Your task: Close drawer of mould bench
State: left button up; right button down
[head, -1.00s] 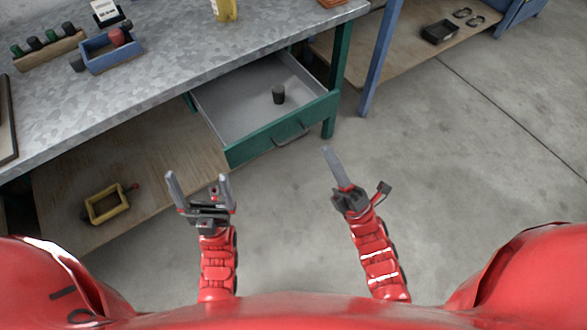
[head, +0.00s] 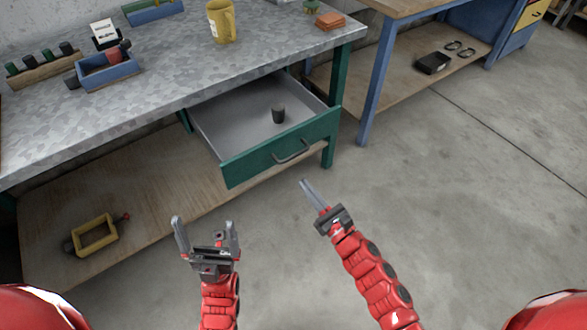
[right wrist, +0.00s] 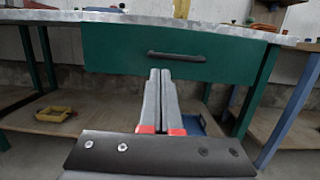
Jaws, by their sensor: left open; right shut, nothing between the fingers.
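The mould bench (head: 150,97) has a grey metal top and green legs. Its drawer (head: 235,166) has a green front with a dark bar handle (head: 292,152) and is pulled out. The fingers also show in the right wrist view (right wrist: 160,75), below the handle. My left gripper (head: 207,232) is open and empty, in front and left of the drawer.
A yellow mug (head: 222,22), a blue tray (head: 112,76) and a rack of dark bottles (head: 40,67) stand on the bench. A yellow frame (head: 95,235) lies on the lower shelf. A blue-legged table (head: 372,85) stands to the right. The floor before the drawer is clear.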

jog(key=p+x, duration=0.1)
jog(key=x, duration=0.5)
jog(key=shift+w+a, duration=0.2)
